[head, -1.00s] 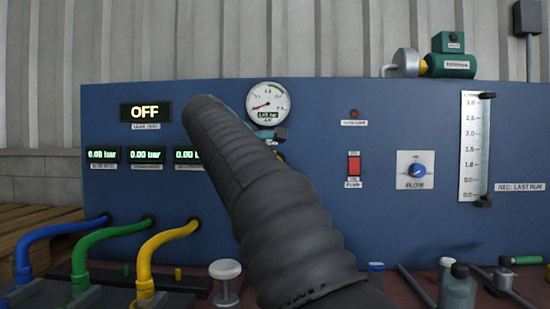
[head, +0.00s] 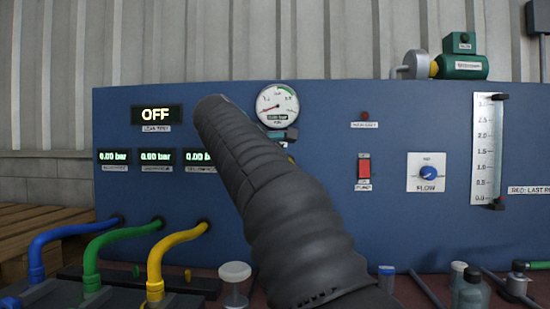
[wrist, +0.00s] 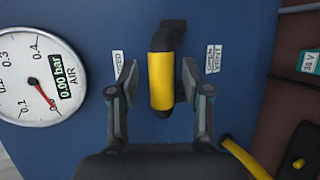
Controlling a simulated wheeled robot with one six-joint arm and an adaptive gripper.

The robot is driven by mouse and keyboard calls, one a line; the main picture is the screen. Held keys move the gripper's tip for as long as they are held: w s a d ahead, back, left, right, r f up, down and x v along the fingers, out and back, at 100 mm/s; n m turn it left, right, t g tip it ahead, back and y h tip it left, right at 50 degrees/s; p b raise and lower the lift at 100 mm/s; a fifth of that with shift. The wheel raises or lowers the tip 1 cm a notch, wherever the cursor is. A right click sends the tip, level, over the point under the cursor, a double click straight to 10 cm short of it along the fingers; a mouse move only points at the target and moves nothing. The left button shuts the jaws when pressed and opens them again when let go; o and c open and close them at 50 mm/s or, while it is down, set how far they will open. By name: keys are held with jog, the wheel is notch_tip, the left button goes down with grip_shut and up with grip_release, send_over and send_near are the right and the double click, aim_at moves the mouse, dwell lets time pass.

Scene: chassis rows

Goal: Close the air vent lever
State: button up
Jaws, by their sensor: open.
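The air vent lever (wrist: 161,82) shows in the wrist view as a yellow grip on a black bent pipe against the blue panel. My gripper (wrist: 158,74) is open, with one finger on each side of the yellow grip. A small label that seems to read CLOSED (wrist: 118,63) is beyond the left finger, and a second label (wrist: 213,58), hard to read, is beyond the right finger. In the head view my dark sleeved arm hides most of the lever and gripper.
The round air gauge (head: 277,106) is close to the lever; it also shows in the wrist view (wrist: 40,82). A red pump switch (head: 364,169) and a blue flow knob (head: 428,172) are to the right. Blue, green and yellow hoses (head: 180,240) run along the lower left.

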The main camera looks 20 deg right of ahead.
jog(key=v, duration=1.2)
